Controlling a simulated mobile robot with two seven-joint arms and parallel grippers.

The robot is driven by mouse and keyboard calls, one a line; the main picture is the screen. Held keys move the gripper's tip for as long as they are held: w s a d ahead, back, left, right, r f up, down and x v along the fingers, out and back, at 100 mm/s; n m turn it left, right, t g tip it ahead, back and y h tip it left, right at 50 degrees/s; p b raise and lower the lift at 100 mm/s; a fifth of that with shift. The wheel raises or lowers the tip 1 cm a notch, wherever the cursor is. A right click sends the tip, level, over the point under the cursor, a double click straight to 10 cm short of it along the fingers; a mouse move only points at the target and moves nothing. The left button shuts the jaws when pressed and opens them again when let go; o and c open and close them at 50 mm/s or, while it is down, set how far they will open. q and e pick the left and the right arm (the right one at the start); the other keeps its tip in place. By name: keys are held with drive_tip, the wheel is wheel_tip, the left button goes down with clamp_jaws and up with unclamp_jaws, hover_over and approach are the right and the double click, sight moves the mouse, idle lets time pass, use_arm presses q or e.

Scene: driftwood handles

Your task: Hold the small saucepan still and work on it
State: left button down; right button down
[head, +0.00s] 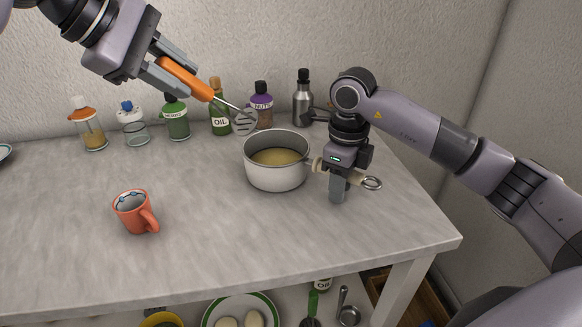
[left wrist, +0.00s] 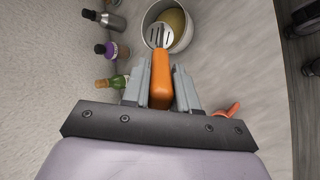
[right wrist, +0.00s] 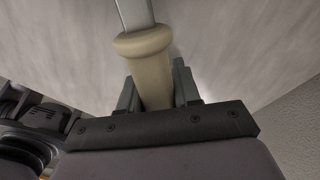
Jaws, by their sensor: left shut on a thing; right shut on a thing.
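The small saucepan (head: 275,177) stands on the table, white outside, with a yellowish content inside. Its cream handle (head: 358,178) points right and ends in a metal ring. My right gripper (head: 338,186) is shut on that handle, which also shows between the fingers in the right wrist view (right wrist: 150,75). My left gripper (head: 176,72) is shut on the orange handle of a slotted spatula (head: 187,80), up to the left of the pan. The spatula's slotted metal head (head: 244,122) is above the pan's far left rim. In the left wrist view the head (left wrist: 159,37) overlaps the pan's opening (left wrist: 173,27).
An orange mug (head: 135,212) stands front left. The table (head: 215,245) is clear between mug and pan.

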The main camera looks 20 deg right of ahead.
drive_tip(key=c, duration=0.7)
unclamp_jaws()
drive_tip(key=shift+r, duration=0.1)
wheel_tip(320, 180, up, 12)
drive_tip(key=shift+f, duration=0.1)
